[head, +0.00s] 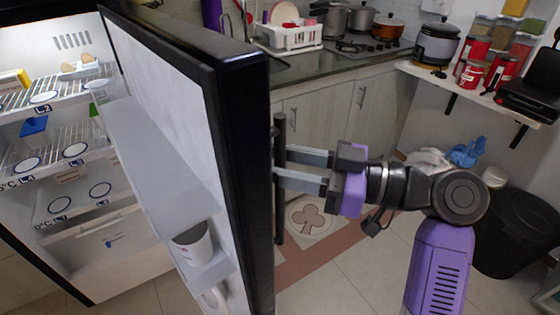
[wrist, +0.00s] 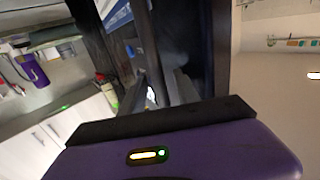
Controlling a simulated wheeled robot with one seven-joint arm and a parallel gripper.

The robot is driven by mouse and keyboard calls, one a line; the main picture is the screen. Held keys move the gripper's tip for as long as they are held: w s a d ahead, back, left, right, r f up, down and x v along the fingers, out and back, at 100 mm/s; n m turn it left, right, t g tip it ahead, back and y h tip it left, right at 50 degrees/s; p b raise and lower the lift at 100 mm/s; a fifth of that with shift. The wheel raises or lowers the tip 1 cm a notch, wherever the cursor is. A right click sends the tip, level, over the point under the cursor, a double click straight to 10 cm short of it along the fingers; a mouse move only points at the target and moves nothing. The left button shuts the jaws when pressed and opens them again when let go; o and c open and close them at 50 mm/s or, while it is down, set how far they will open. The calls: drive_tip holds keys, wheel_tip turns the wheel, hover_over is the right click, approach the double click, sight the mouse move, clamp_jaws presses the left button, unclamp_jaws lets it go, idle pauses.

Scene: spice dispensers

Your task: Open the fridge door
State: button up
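The fridge door (head: 258,150) stands wide open, swung out from the lit fridge (head: 60,140) on the left. Its outer side is black and its inner side is white with door shelves. A dark vertical bar handle (head: 280,218) runs along the door's outer side. My gripper (head: 283,164) is at the handle's middle, with one finger in front of the bar and the other behind it. The fingers are close together and look shut on the handle. In the wrist view the fingers (wrist: 166,88) reach toward dark surfaces, and their contact is hard to make out.
A counter with a dish rack (head: 290,38) and a stove with pots (head: 362,25) stands behind the door. A shelf with red canisters (head: 470,72) is at the right. A black bin (head: 515,235) stands below it. Tiled floor (head: 345,275) is open beside the door.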

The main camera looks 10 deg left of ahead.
drive_tip(key=d+b, duration=0.1)
drive_tip(key=d, duration=0.6)
drive_tip(key=shift+s+d, duration=0.2)
drive_tip(key=shift+d, duration=0.2)
